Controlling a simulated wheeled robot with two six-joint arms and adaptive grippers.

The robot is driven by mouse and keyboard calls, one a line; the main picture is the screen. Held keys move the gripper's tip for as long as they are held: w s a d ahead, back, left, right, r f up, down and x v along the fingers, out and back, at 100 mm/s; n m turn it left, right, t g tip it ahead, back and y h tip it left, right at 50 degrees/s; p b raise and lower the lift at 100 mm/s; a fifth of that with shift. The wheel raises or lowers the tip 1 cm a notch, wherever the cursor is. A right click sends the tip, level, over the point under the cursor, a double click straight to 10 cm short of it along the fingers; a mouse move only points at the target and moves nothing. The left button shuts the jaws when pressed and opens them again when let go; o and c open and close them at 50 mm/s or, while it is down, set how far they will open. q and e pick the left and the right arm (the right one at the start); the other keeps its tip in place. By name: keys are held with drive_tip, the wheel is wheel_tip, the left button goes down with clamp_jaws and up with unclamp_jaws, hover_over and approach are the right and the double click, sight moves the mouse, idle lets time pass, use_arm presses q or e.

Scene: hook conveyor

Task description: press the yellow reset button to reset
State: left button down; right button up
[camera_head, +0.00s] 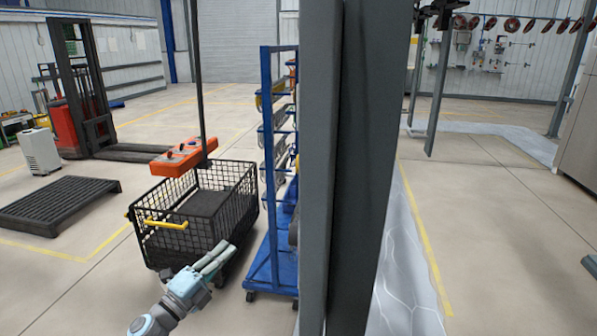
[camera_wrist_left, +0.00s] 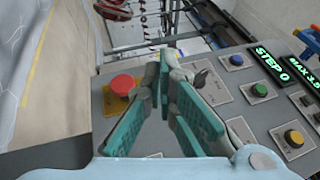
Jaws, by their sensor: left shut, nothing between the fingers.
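The yellow reset button (camera_wrist_left: 293,138) shows in the left wrist view, on a light square plate at the right of a grey control panel (camera_wrist_left: 232,101). My left gripper (camera_wrist_left: 168,72) is shut and empty, its teal fingers over the panel to the left of the yellow button and apart from it. It also shows in the head view (camera_head: 226,252), in front of the black cart. I do not make out the yellow button or the grey panel in the head view. My right gripper is in neither view.
The panel also has a red mushroom button (camera_wrist_left: 123,85), a blue button (camera_wrist_left: 236,60), a green button (camera_wrist_left: 259,90) and a "STEP 0" display (camera_wrist_left: 271,64). A black mesh cart (camera_head: 240,196), a blue rack (camera_head: 266,165) and a dark grey post (camera_head: 322,165) stand near.

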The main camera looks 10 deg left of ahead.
use_arm(q)
drive_tip(key=s+d+r+m+g+h+b, duration=0.1)
drive_tip(key=s+r+m+g, duration=0.1)
drive_tip(key=r+m, duration=0.7)
drive_tip(key=s+d+r+m+g+b, duration=0.1)
drive_tip(key=s+d+r+m+g, duration=0.1)
drive_tip(key=r+m, duration=0.7)
drive_tip(key=s+d+r+m+g+h, duration=0.1)
drive_tip(key=s+d+r+m+g, duration=0.1)
drive_tip(key=s+r+m, duration=0.3)
wheel_tip(320, 180, up, 4)
drive_tip(key=m+g, duration=0.1)
drive_tip(key=m, duration=0.4)
drive_tip(key=shift+g+h+b, duration=0.3)
drive_tip(key=shift+g+b, duration=0.1)
drive_tip(key=shift+w+d, duration=0.1)
drive_tip(key=d+p, duration=0.1)
drive_tip(key=d, duration=0.7)
drive_tip(key=shift+s+d, duration=0.35)
drive_tip(key=shift+d, duration=0.05)
